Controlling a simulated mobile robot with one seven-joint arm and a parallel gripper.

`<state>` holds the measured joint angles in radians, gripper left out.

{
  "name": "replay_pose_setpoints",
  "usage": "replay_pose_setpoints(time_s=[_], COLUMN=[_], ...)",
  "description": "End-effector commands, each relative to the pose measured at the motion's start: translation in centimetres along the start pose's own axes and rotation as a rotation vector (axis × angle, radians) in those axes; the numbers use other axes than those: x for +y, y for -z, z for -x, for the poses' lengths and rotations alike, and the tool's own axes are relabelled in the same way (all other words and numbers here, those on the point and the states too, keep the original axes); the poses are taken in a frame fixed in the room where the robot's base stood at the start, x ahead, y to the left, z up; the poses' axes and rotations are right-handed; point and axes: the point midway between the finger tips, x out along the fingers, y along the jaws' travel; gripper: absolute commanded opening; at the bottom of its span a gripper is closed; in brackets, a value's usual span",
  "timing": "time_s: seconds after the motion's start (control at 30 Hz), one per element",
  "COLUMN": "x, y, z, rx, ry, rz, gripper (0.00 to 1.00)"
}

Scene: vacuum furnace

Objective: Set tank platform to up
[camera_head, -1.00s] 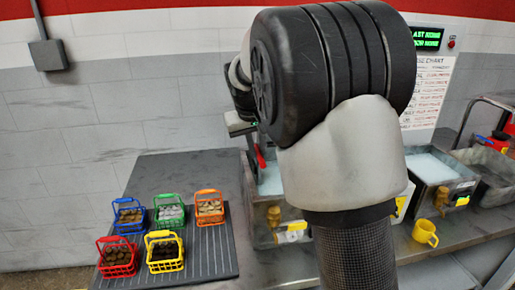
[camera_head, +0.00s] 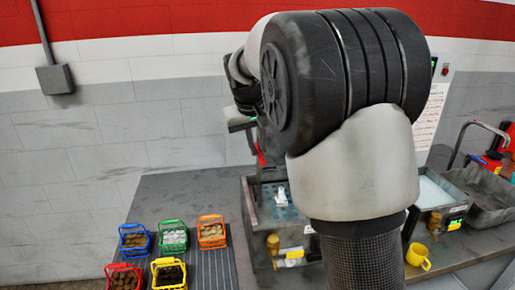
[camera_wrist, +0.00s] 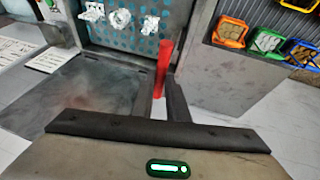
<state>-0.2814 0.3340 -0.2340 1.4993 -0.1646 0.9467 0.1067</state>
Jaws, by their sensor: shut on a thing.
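The tank (camera_head: 262,249) stands on the bench, partly behind my arm, with a brass fitting on its front. Its teal perforated platform (camera_head: 280,213) shows near the top, with white pieces on it. My gripper (camera_wrist: 165,95) is shut on the lower part of the red lever.
Several coloured baskets of pieces, such as the orange basket (camera_head: 212,232), stand on a ribbed mat left of the tank. A second tank (camera_head: 436,190), a grey tray (camera_head: 484,190) and a yellow mug (camera_head: 418,257) are at right.

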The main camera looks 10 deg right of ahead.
Motion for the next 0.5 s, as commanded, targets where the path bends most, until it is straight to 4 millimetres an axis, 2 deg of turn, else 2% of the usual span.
replay_pose_setpoints(time_s=[0.03,0.13,0.17,0.27,0.5], x=[0.21,0.22,0.22,0.20,0.09], y=[0.56,0.60,0.61,0.54,0.32], z=[0.51,0.54,0.55,0.47,0.23], rx=[0.019,0.021,0.021,0.019,0.012], ry=[-0.001,-0.001,-0.001,-0.001,-0.001], rz=[-0.002,-0.002,-0.002,-0.002,-0.001], gripper=[0.00,0.00,0.17,0.33,0.33])
